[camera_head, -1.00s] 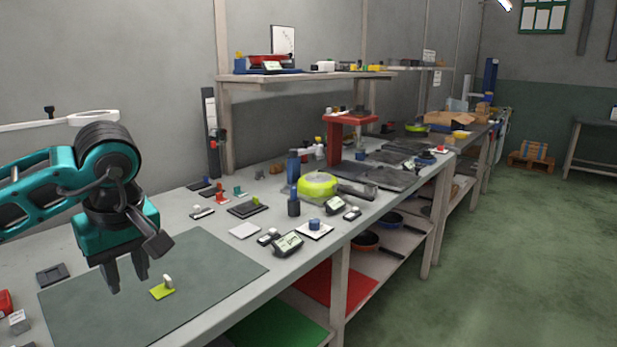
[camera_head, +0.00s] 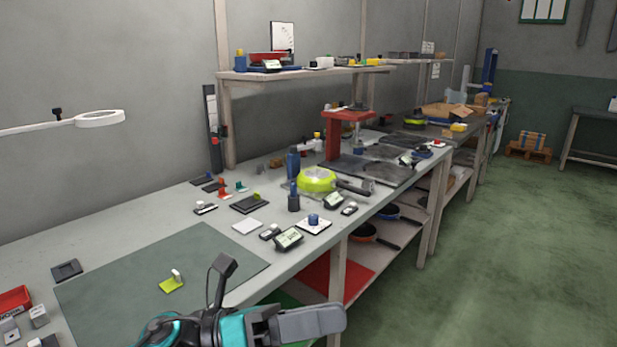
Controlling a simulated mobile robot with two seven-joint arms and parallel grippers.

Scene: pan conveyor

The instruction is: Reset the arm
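My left gripper (camera_head: 308,322) is at the bottom centre of the head view, teal and dark grey, pointing to the right. It is in front of the workbench's (camera_head: 110,251) front edge, near the shelf underneath. I see its fingers from the side, one seemingly covering the other, so the gap between them is hidden. No held object shows at it. My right gripper is not in view.
A green mat (camera_head: 95,294) with a small yellow-green piece (camera_head: 171,284) on it lies on the near bench. A white ring lamp (camera_head: 100,119) overhangs at left. Open floor (camera_head: 500,260) lies to the right.

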